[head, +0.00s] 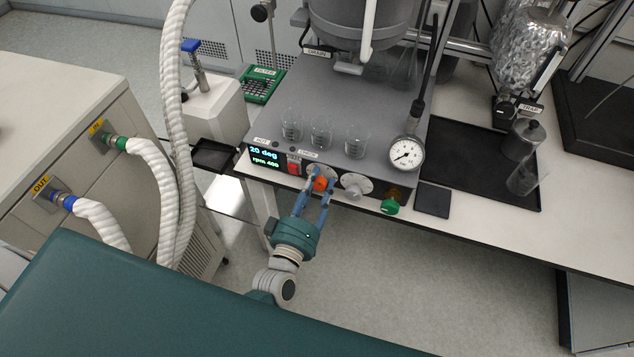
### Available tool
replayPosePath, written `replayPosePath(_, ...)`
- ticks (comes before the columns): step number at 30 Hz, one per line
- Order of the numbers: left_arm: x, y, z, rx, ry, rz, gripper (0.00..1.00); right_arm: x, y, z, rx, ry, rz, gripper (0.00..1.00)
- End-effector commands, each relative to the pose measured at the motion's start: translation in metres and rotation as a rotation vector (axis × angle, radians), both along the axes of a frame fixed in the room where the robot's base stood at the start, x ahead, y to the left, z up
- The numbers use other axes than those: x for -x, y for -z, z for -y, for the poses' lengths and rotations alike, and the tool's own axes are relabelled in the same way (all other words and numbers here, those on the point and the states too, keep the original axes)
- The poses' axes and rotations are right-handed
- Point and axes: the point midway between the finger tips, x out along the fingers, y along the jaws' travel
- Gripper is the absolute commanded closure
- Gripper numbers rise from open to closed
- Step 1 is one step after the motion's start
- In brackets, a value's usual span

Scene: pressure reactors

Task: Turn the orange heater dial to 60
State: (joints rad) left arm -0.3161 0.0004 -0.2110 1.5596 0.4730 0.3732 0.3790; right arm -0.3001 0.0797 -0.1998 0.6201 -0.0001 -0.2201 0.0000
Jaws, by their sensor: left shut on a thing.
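The orange heater dial (321,184) sits on the front panel of the grey reactor base, between a red switch and a grey dial. My left gripper (319,187) is at the panel with its blue fingers on both sides of the orange dial, shut on it. The fingers hide part of the dial and its scale, so I cannot read its pointer. The display (266,157) left of it reads 20 deg and rpm 400. My right gripper is not in view.
A red switch (294,167), a grey dial (354,187) and a green knob (390,206) are close by on the panel. Small glass beakers (322,135) stand above on the base. A pressure gauge (406,154) is at the right. Thick white hoses (172,120) hang at the left.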

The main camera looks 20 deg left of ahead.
Motion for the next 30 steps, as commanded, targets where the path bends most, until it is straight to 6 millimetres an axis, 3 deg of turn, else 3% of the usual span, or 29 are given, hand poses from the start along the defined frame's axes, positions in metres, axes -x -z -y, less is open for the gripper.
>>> replayPosePath(10, 0.001, 0.003, 0.004, 0.000, 0.007, -0.008, 0.93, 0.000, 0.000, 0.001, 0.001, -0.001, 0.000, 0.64)
replayPosePath(11, 0.001, 0.004, 0.004, 0.000, 0.008, -0.009, 0.65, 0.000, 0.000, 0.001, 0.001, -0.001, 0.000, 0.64)
replayPosePath(12, 0.001, 0.004, 0.004, 0.000, 0.007, -0.009, 0.58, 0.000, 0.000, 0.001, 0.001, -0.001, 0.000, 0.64)
replayPosePath(23, 0.006, 0.003, 0.001, 0.000, 0.004, -0.007, 0.58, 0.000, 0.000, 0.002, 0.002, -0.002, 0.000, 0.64)
replayPosePath(30, 0.049, 0.004, 0.001, 0.001, 0.005, -0.010, 0.58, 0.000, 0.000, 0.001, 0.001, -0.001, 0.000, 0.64)
